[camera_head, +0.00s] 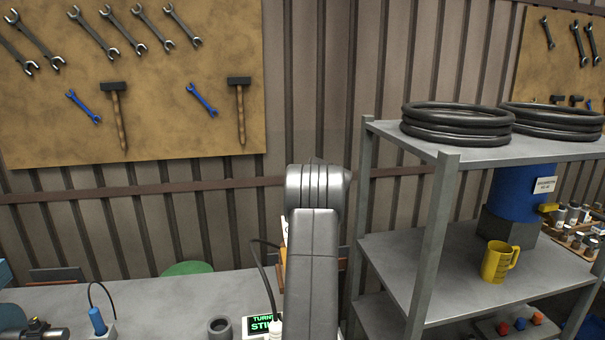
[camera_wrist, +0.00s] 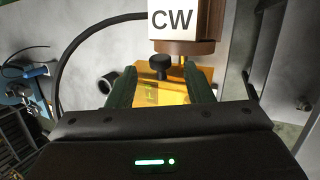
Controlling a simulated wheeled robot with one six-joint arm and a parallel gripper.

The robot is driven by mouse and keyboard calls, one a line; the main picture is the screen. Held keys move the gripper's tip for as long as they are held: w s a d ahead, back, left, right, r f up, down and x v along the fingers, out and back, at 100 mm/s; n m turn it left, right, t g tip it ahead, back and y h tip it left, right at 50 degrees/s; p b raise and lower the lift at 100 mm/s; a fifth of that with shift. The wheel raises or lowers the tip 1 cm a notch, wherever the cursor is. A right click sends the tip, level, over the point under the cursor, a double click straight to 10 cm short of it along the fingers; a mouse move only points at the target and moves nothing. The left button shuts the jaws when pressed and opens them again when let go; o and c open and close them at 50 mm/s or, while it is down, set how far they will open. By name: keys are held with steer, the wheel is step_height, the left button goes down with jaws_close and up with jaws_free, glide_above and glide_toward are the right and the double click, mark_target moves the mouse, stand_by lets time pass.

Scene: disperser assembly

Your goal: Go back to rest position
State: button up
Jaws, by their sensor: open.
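My gripper (camera_wrist: 160,80) shows in the wrist view with its two dark green fingers apart. Between and beyond them are a yellow-orange plate (camera_wrist: 172,92) and a black knob (camera_wrist: 159,63); I see nothing clamped. A white "CW" label (camera_wrist: 172,18) sits on a brown part (camera_wrist: 184,48) just past the fingers. In the head view my grey arm stands upright at the centre and hides my gripper and most of this device. A small display (camera_head: 260,326) with green text shows left of the arm's base.
A grey bench (camera_head: 160,300) holds a dark grey ring (camera_head: 219,328) and a blue plug (camera_head: 97,321). A black cable (camera_head: 261,268) runs close to my arm. At right, a metal shelf (camera_head: 400,262) holds a yellow jug (camera_head: 499,262) and black hoops (camera_head: 456,122). A tool board (camera_head: 190,60) hangs behind.

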steer(key=p+x, duration=0.1)
steer(key=x, duration=0.5)
steer(key=shift+a+f, duration=0.1)
steer(key=shift+s+t, duration=0.55)
steer(key=shift+t, duration=0.25)
steer(key=shift+s+d+n+t+y, duration=0.2)
steer(key=shift+n+t+y, duration=0.1)
steer(key=shift+t, duration=0.2)
